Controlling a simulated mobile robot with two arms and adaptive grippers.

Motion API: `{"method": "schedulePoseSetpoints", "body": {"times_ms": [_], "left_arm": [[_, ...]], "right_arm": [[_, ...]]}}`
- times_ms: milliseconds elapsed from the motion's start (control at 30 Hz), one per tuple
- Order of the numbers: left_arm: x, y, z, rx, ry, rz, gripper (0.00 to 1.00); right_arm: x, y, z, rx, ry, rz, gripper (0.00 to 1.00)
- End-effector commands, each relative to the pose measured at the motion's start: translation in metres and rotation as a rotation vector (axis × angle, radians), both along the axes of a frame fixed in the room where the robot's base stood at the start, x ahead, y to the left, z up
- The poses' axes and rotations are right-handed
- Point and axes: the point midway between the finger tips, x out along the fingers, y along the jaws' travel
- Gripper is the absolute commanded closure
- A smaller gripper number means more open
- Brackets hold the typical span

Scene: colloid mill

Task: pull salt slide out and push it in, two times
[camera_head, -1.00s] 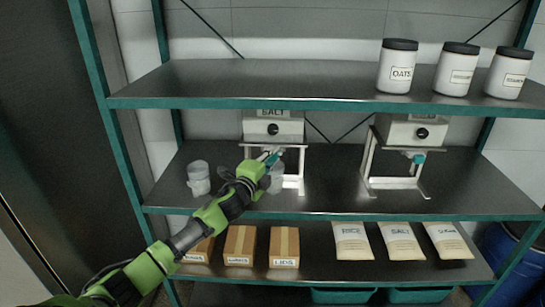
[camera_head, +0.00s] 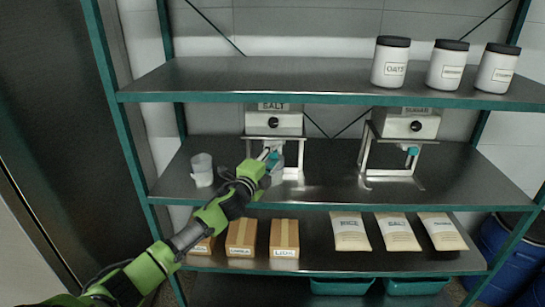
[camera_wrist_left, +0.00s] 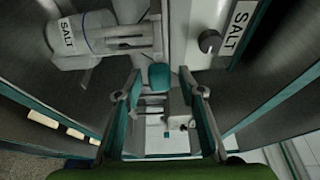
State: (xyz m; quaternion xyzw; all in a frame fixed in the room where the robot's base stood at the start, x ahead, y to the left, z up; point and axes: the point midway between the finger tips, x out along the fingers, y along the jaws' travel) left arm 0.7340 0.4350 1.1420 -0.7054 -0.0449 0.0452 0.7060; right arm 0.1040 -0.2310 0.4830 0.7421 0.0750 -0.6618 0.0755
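The salt dispenser (camera_head: 274,123) is a white box on a stand on the middle shelf, with a black knob and a SALT label. Its slide has a teal tab, seen in the wrist view (camera_wrist_left: 160,77). My left gripper (camera_head: 269,160) is at the dispenser's front, below the box. In the wrist view its two fingers (camera_wrist_left: 159,84) are apart, with the teal tab between them and gaps visible on both sides. A clear container labelled SALT (camera_wrist_left: 88,38) is beside the gripper, partly hidden behind it in the head view. My right gripper is not in view.
A second dispenser (camera_head: 408,124) with a teal tab stands to the right. A clear cup (camera_head: 202,170) is at the left of the middle shelf (camera_head: 330,190). Jars (camera_head: 390,64) stand on the top shelf. Boxes (camera_head: 284,238) and bags (camera_head: 349,231) lie below.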

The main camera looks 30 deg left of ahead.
Motion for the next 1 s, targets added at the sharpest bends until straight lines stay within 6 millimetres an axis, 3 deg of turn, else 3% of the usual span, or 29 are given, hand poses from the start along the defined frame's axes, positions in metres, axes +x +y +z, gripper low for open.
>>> {"method": "schedulePoseSetpoints", "body": {"times_ms": [100,267,700,1000], "left_arm": [[-0.001,0.0,0.0,0.0,0.0,0.001,0.64],[-0.013,-0.002,-0.001,0.001,0.001,-0.001,0.64],[-0.083,-0.012,-0.001,0.001,0.002,0.0,0.64],[-0.114,-0.016,0.0,0.001,0.001,-0.001,0.64]], "right_arm": [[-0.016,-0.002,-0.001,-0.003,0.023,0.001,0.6],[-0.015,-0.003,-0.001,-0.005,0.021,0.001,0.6],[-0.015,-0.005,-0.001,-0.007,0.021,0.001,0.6],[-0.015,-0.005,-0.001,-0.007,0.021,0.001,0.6]]}}
